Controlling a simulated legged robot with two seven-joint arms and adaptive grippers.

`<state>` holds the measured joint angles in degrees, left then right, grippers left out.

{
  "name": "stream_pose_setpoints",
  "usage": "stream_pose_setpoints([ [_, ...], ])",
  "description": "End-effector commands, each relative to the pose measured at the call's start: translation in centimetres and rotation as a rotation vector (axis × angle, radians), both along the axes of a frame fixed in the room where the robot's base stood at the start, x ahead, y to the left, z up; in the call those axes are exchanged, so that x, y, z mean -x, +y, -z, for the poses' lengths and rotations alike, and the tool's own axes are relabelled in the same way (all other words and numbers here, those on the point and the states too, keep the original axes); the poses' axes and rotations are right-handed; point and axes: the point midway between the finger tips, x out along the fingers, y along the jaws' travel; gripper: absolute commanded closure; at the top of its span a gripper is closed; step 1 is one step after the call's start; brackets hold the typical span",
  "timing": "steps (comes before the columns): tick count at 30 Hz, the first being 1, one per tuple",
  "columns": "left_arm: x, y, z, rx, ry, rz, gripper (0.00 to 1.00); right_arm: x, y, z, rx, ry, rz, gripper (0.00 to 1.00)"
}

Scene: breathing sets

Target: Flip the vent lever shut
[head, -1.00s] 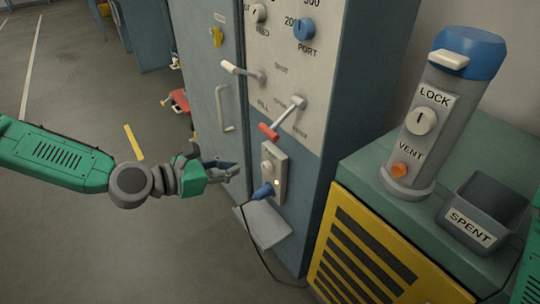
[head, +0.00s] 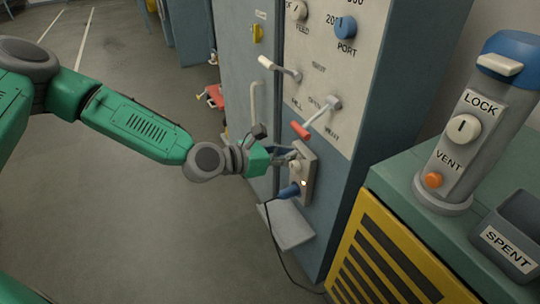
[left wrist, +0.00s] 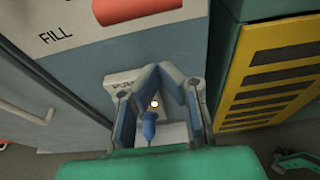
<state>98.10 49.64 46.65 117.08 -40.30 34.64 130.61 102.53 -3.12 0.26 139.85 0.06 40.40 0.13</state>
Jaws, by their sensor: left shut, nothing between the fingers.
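The vent lever (head: 319,117) is a grey rod with a red handle, on the white panel of the tall cabinet. Its rod slopes down and left from its pivot, with the labels OPEN and VENT close by. Its red handle (left wrist: 137,10) shows at the top edge of the left wrist view. My left gripper (head: 294,154) is shut and empty, below the red handle and in front of the small switch box. Its fingertips (left wrist: 160,70) meet in the left wrist view, apart from the handle. My right gripper is not in view.
A white-handled lever (head: 281,69) sits up and left of the vent lever. Below the gripper are a blue plug (head: 288,192) with a black cable and a small grey shelf (head: 287,228). At right, a green-topped bench carries a grey cylinder (head: 463,135) and a SPENT bin (head: 505,248).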

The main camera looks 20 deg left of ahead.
Motion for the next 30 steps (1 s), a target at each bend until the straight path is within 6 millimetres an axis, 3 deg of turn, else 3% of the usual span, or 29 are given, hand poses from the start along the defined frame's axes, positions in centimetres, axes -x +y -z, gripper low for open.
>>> stream_pose_setpoints([
  [3, -1.8, -1.4, 0.8, -0.001, -0.002, 0.002, 1.00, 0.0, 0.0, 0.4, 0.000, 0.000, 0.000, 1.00],
  [6, -1.6, -1.0, -1.5, 0.002, -0.005, 0.000, 1.00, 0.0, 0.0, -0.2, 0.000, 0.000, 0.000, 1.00],
  [10, -1.5, -1.0, -2.9, 0.002, -0.004, 0.000, 1.00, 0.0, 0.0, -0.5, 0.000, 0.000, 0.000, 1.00],
  [25, -1.4, -1.0, -3.4, 0.000, 0.000, 0.000, 1.00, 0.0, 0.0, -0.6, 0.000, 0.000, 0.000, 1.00],
  [30, -1.3, -0.8, -3.8, -0.010, 0.014, 0.000, 1.00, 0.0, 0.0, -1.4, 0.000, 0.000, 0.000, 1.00],
])
